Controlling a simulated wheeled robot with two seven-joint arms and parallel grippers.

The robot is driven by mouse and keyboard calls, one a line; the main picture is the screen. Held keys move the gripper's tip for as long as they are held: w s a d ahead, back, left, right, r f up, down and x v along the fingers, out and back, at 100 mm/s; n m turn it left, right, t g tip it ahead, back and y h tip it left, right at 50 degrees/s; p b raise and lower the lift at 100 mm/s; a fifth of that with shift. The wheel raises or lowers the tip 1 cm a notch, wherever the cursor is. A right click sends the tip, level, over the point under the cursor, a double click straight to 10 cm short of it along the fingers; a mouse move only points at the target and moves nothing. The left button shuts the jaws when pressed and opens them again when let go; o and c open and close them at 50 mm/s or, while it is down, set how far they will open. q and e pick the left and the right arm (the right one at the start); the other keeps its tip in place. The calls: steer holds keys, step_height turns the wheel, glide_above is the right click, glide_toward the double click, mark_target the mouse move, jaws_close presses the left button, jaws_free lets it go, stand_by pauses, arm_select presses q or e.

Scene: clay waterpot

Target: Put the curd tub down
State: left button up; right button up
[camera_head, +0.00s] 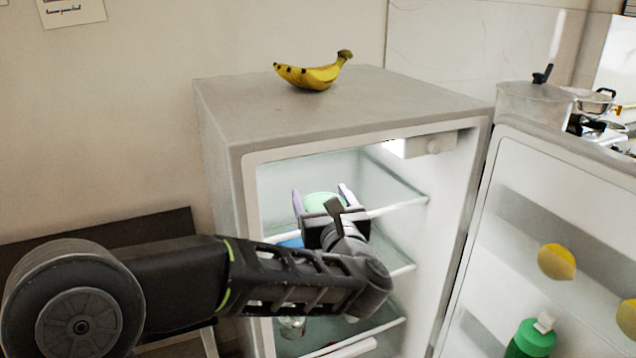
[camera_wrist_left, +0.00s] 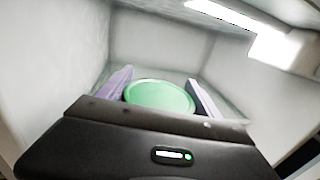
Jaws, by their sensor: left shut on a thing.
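The curd tub (camera_head: 322,201) shows as a pale green round top between the fingers of my left gripper (camera_head: 322,197), inside the open fridge. In the left wrist view its green lid (camera_wrist_left: 160,95) sits between the two lilac fingers of the left gripper (camera_wrist_left: 160,92), which is shut on it. The tub is in the upper part of the fridge, near the glass shelf (camera_head: 400,206). Its lower part is hidden behind the gripper, so I cannot tell whether it touches the shelf. My right gripper is not in view.
The fridge (camera_head: 225,130) stands open, its door (camera_head: 500,210) swung to the right with a lemon (camera_head: 556,261) and a green bottle (camera_head: 533,338) on its shelves. Bananas (camera_head: 312,75) lie on top. A blue item (camera_head: 291,243) shows beside the left gripper.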

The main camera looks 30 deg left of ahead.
arm_select(q)
steer(key=p+x, duration=0.3)
steer(key=x, duration=1.5)
steer(key=shift+f+p, duration=0.15)
steer(key=shift+p, duration=0.15)
step_height(320, 180, down, 3)
steer(key=shift+r+p, duration=0.1)
steer(key=shift+p, duration=0.2)
steer(key=shift+f, duration=0.25)
